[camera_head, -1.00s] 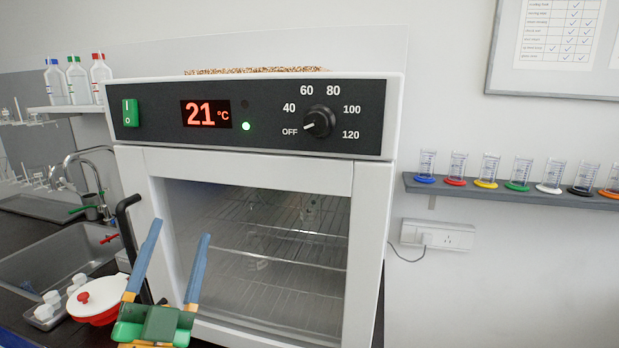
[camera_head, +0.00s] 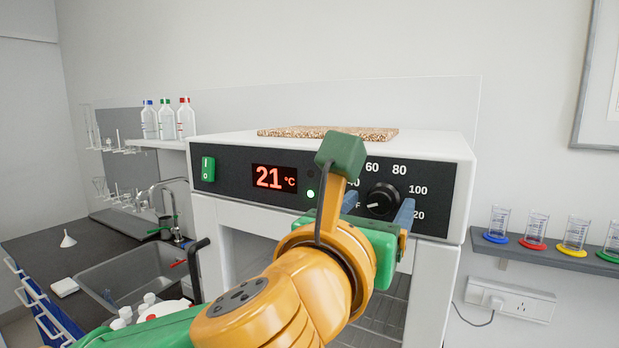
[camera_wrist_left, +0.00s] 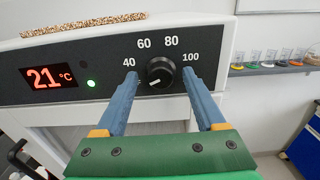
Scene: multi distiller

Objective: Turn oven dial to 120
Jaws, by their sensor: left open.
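The oven (camera_head: 458,195) has a black panel with a round black dial (camera_head: 383,198). The dial's white mark points to the lower left, the same way as it pointed at OFF earlier. The OFF label is hidden now, and 120 is partly covered. My left gripper (camera_head: 377,206) is in front of the panel, open, with its blue fingers on either side of the dial. In the left wrist view the dial (camera_wrist_left: 160,72) sits between the fingertips (camera_wrist_left: 160,76), with a gap showing on each side. I cannot tell how close the tips are to the panel. My right gripper is not in view.
The red display (camera_head: 274,178) reads 21 °C, and a green light glows beside it. A green switch (camera_head: 208,169) is at the panel's left. A sink (camera_head: 135,270) lies left of the oven. A shelf (camera_head: 560,255) with several coloured-base cylinders is at the right.

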